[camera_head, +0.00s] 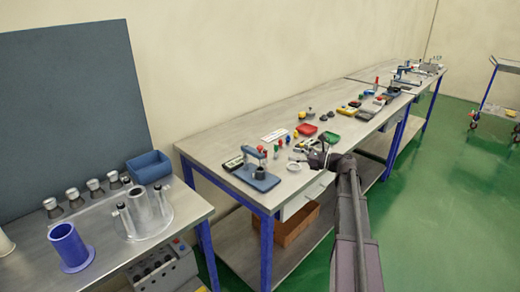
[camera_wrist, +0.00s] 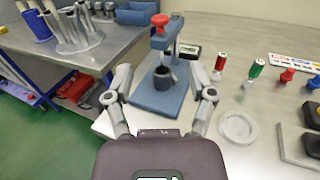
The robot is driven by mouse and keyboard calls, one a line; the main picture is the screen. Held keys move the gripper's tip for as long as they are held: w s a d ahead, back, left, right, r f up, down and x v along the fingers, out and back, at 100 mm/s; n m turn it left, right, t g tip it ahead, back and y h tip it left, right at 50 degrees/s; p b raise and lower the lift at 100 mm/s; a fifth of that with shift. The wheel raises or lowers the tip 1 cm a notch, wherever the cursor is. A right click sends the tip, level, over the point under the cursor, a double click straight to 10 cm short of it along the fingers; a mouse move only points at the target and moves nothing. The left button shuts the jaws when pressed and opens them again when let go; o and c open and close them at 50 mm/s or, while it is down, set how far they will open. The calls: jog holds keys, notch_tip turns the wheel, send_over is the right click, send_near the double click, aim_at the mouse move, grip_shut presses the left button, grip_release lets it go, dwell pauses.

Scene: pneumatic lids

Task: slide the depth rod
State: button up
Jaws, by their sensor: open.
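A small blue-grey stand (camera_wrist: 157,95) with an upright column and arm is straight ahead between my fingers in the wrist view. A red knob (camera_wrist: 160,20) tops a short vertical rod on its arm. This may be the depth rod; I cannot tell for sure. A dark cup (camera_wrist: 162,77) sits on the base below it. In the head view the stand (camera_head: 257,178) is near the front left corner of the middle table. My gripper (camera_wrist: 163,88) is open and empty, apart from the stand. In the head view my gripper (camera_head: 322,156) is right of it.
A pale round dish (camera_wrist: 238,128) lies right of the stand. Green-handled (camera_wrist: 253,71) and red-handled (camera_wrist: 219,63) tools stand beyond it. A left bench (camera_head: 100,262) holds a blue cylinder (camera_head: 70,246) and a metal fixture (camera_head: 145,213). A gap separates the benches.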

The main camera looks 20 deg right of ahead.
aim_at(260, 147)
jog(key=shift+w+a, duration=0.15)
jog(key=x, duration=1.3)
jog(key=shift+w+a, duration=0.15)
grip_shut()
jog(key=shift+r, duration=0.1)
